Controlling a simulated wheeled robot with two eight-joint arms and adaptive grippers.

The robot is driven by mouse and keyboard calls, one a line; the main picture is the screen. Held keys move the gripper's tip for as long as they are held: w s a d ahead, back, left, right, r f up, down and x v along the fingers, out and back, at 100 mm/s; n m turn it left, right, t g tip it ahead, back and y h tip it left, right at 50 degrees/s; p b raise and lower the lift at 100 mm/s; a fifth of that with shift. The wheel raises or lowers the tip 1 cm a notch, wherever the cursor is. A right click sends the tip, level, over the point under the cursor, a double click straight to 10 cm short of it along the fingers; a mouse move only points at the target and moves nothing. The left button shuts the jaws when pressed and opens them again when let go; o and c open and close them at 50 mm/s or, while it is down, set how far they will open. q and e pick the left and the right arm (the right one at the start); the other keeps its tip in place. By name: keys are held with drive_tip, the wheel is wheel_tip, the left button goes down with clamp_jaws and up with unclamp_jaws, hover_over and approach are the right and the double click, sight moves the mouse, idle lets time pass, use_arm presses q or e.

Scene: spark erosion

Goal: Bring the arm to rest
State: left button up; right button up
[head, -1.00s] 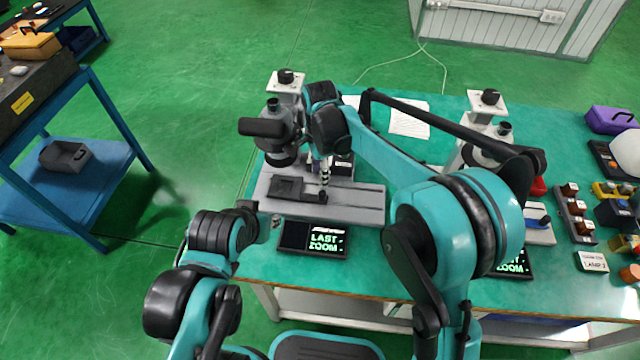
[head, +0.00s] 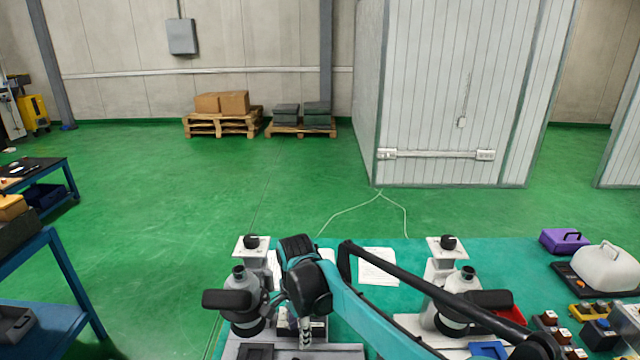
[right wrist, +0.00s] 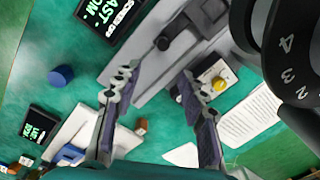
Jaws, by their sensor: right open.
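My right arm (head: 375,325) reaches in from the lower right of the head view to the left one of two grey microscope-like instruments (head: 238,282). My right gripper (head: 304,328) points down beside this instrument, over its base. In the right wrist view the right gripper (right wrist: 155,78) is open, its two fingers well apart with nothing between them. A grey base plate with a dark block (right wrist: 190,30) lies below and beyond the fingertips. A black numbered part (right wrist: 290,60) is close at the right edge. My left gripper is not in view.
A second instrument (head: 455,305) stands right on the green table (head: 400,250). A purple case (head: 563,240), a white-covered item (head: 606,268) and small blocks crowd the right end. White papers (head: 378,266) lie at the back. Blue carts (head: 50,310) stand left, across open floor.

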drive_tip(key=s+d+r+n+t, duration=0.25)
drive_tip(key=s+d, duration=0.25)
drive_tip(key=d, duration=0.3)
drive_tip(key=s+d+r+n+t, duration=0.1)
drive_tip(key=s+d+r+n, duration=0.25)
drive_tip(key=d, duration=0.35)
drive_tip(key=s+d+f+n+t, duration=0.3)
drive_tip(key=s+d+f+n, duration=0.1)
drive_tip(key=s+d, duration=0.5)
drive_tip(key=shift+s+n, duration=0.8)
drive_tip(key=shift+n, duration=0.1)
